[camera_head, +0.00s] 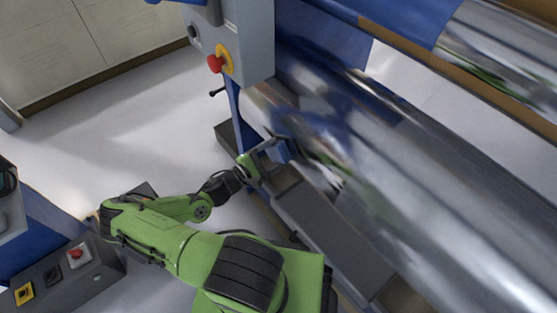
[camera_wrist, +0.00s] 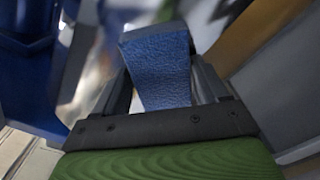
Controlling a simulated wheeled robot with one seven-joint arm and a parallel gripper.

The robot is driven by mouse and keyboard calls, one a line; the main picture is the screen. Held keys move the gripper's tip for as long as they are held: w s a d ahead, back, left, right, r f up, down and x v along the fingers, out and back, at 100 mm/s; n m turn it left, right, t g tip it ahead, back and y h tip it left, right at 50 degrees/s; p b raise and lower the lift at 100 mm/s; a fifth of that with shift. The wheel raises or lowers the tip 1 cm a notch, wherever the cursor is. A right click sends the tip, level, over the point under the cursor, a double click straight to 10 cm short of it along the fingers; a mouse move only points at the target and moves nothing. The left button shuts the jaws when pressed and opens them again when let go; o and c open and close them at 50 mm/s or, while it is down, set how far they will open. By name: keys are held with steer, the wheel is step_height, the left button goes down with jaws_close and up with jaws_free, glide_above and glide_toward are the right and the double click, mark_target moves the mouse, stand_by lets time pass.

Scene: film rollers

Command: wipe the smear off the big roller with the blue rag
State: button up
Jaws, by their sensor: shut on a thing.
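The big roller (camera_head: 395,190) is a long shiny metal cylinder running from the upper middle to the lower right in the head view. My gripper (camera_head: 271,146) is at its left end, close to its surface. It is shut on the blue rag (camera_head: 280,151), which also fills the space between the fingers in the wrist view (camera_wrist: 158,65). I cannot tell whether the rag touches the roller. Dark and green streaks on the metal near the gripper look like reflections. I cannot make out the smear.
A grey control box (camera_head: 240,40) with a red stop button (camera_head: 215,63) stands above the gripper. A grey ledge (camera_head: 335,235) runs below the roller. Another shiny roller (camera_head: 505,60) lies at the upper right. Open white floor (camera_head: 130,130) is on the left.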

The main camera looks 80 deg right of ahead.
steer(key=shift+w+d+b, duration=0.55)
steer(key=shift+w+d, duration=0.75)
steer(key=shift+w, duration=0.1)
steer(key=shift+r, duration=0.1)
steer(key=v, duration=0.6)
steer(key=shift+w+a, duration=0.1)
steer(key=v, duration=0.2)
steer(key=shift+w+a, duration=0.3)
